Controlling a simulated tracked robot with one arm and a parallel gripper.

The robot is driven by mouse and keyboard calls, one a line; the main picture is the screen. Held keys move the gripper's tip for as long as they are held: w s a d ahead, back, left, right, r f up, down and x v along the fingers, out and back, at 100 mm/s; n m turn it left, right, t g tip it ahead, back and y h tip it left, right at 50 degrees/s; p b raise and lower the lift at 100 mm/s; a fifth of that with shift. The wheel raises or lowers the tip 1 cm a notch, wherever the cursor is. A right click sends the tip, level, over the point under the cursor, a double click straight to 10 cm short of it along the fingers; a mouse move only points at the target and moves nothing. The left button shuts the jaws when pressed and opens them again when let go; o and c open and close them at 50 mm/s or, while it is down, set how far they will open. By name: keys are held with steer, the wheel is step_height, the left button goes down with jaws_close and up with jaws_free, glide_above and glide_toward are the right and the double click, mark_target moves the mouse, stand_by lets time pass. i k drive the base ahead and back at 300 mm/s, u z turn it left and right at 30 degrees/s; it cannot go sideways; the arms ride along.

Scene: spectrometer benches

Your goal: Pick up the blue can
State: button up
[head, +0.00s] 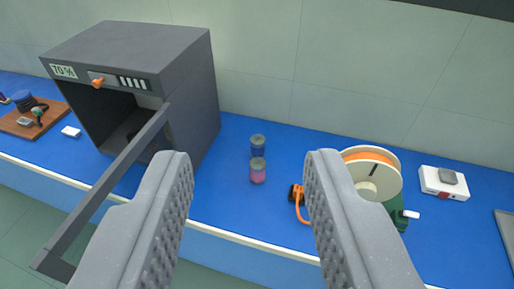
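The blue can (257,152) stands upright on the blue bench top, near the middle of the head view. A pink can (258,173) stands just in front of it and hides its lower part. I cannot tell whether the two cans touch. My gripper (248,158) is open, its two grey fingers wide apart at the bottom of the view. Both cans show in the gap between the fingers, farther away than the fingertips. Nothing is between the fingers.
A dark grey spectrometer box (150,75) with its door (105,190) swung open stands left. An orange-cabled device (298,195), a spool (372,172) and a white box (444,183) are right. A wooden board (30,122) with small items lies far left. The bench (225,190) is clear around the cans.

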mark_target(258, 141)
steer(key=z, duration=0.1)
steer(key=i, duration=1)
steer(key=u, duration=0.1)
